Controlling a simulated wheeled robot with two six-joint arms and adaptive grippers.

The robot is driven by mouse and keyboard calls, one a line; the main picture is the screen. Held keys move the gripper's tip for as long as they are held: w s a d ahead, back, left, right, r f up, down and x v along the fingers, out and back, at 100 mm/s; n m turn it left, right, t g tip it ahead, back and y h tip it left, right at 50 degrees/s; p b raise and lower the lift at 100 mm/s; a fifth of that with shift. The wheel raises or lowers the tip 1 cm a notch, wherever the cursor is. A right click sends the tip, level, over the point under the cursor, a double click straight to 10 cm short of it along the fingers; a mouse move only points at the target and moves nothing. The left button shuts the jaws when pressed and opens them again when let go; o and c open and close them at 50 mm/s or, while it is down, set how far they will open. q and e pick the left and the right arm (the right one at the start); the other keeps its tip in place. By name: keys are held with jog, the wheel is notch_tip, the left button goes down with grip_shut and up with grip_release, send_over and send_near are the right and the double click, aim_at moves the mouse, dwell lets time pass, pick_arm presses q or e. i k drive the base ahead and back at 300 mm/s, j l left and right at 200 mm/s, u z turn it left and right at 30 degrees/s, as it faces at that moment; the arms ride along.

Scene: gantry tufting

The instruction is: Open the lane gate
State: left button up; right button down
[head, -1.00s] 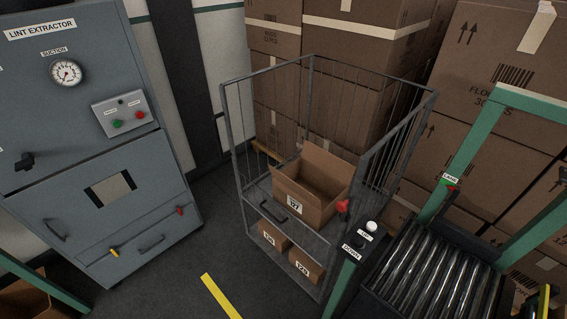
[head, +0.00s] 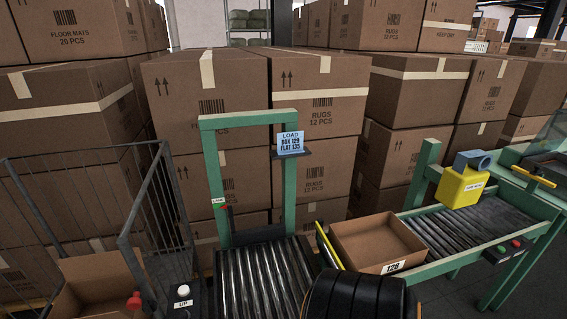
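A green arch (head: 290,185) stands over a short roller lane (head: 265,280). A small "LANE" label (head: 218,201) and a red part (head: 226,208) sit on its left post. A dark upright piece (head: 230,222) is beside that post, low in the opening.
A wire cage cart (head: 150,210) with an open carton (head: 95,285) stands left, near an "UP" button (head: 183,291). A sign (head: 290,143) reads "LOAD BOX 129 FLAT 135". A second roller conveyor (head: 470,230) with a yellow device (head: 461,187) is right. Stacked cartons (head: 210,110) block the back.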

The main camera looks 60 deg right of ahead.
aim_at(338, 263)
jog(key=z, duration=2.55)
